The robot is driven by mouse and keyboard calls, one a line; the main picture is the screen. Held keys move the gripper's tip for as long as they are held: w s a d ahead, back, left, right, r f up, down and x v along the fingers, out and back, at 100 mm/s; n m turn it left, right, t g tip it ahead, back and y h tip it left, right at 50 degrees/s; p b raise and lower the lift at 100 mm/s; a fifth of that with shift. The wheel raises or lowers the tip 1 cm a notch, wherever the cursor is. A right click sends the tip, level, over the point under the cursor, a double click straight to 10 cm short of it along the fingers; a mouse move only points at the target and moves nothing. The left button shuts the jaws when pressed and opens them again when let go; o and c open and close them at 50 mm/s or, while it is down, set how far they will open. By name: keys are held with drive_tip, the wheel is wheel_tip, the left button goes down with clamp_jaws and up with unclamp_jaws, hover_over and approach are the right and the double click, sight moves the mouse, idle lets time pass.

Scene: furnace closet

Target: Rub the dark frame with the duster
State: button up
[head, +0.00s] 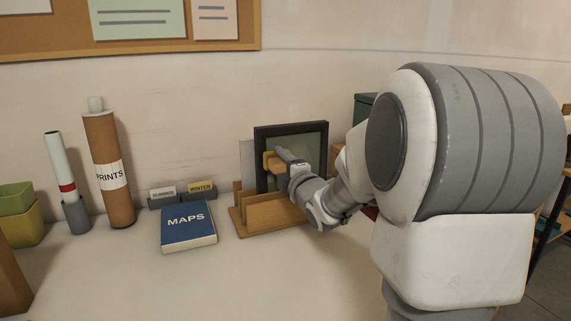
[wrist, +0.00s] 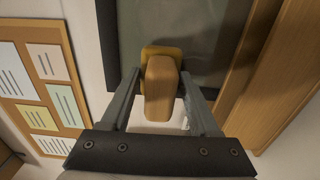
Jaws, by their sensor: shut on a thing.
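The dark frame (head: 313,132) stands upright in a wooden rack (head: 262,214) against the wall, with a grey-green panel inside its black border. It also shows in the wrist view (wrist: 108,45), where its panel lies beyond the duster. My gripper (head: 283,168) is at the frame's left part, shut on the duster's wooden handle (wrist: 160,90). The duster's yellowish pad (wrist: 150,51) faces the frame's panel; I cannot tell for certain whether it touches. In the head view my arm hides the frame's lower right part.
A blue MAPS book (head: 188,226) lies left of the rack. Behind it are SUMMER and WINTER card holders (head: 199,193). A PRINTS tube (head: 109,170) and a white tube in a grey holder (head: 75,213) stand further left. The front tabletop is clear.

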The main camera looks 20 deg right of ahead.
drive_tip(key=shift+f, duration=0.75)
drive_tip(key=shift+s+d, duration=0.15)
drive_tip(key=shift+d, duration=2.55)
drive_tip(key=shift+s+d, duration=0.1)
drive_tip(key=shift+d, duration=2.55)
drive_tip(key=shift+s+f, duration=0.1)
drive_tip(key=shift+f, duration=0.6)
drive_tip(key=a, duration=1)
drive_tip(key=shift+w+a, duration=0.35)
drive_tip(key=shift+s, duration=0.15)
drive_tip(key=shift+s+a, duration=0.1)
drive_tip(key=shift+s, duration=2.8)
